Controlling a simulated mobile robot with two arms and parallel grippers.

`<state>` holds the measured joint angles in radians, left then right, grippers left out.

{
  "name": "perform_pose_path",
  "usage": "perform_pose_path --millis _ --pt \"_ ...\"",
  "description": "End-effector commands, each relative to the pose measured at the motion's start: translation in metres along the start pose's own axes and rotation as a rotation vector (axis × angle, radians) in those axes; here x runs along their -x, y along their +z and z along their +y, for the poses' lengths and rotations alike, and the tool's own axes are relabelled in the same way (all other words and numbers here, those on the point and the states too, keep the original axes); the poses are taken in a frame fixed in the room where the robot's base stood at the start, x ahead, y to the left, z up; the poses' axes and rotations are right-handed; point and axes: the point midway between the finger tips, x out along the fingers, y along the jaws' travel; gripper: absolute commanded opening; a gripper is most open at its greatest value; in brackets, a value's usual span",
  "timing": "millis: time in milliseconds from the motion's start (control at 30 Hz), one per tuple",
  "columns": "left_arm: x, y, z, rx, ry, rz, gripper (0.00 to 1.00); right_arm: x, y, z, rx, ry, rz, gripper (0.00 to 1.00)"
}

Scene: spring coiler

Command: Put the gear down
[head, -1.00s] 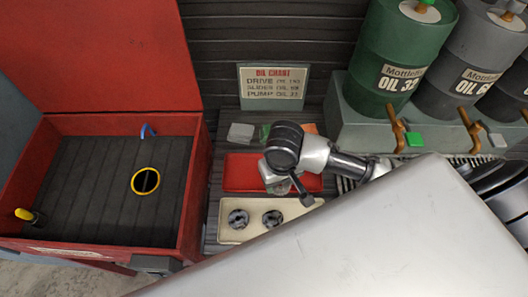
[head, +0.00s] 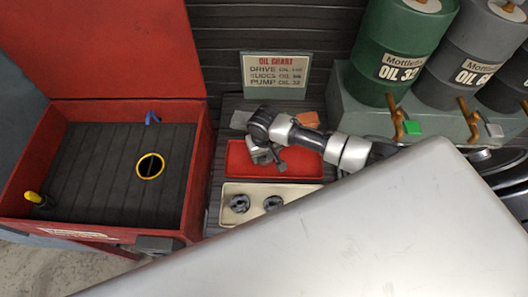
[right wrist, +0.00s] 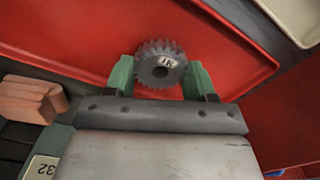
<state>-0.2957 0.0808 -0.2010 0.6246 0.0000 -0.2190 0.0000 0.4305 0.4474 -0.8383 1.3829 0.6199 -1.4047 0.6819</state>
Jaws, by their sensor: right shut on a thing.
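My right gripper (head: 266,157) is over the red tray (head: 305,164) in the head view. In the right wrist view its two green fingers (right wrist: 160,76) are shut on a dark grey toothed gear (right wrist: 158,50), one on each side. My left gripper is not in view.
A cream tray (head: 228,224) in front holds dark round parts (head: 239,203). An orange block (head: 308,119) is behind the red tray. A red open box (head: 193,190) stands left, oil drums (head: 392,62) at right. The red tray's right part is clear.

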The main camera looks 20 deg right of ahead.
Motion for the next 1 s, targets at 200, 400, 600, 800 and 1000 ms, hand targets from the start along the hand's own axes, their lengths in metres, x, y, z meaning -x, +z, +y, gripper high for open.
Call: perform_pose_path --millis 200,400,600,800,1000 --pt "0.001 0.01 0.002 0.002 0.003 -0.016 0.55 -0.003 -0.001 0.0 0.0 -0.001 0.002 0.2" --pt "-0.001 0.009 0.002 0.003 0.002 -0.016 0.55 -0.006 0.0 0.0 -0.001 0.0 0.001 0.2" --pt "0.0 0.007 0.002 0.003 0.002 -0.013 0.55 -0.006 0.0 0.0 -0.001 0.0 0.001 0.8" --pt "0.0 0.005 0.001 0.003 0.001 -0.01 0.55 -0.005 0.0 0.0 -0.001 0.0 0.001 0.8" --pt "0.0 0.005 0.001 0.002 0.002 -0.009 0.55 0.009 -0.001 0.0 0.0 -0.002 0.004 0.8"
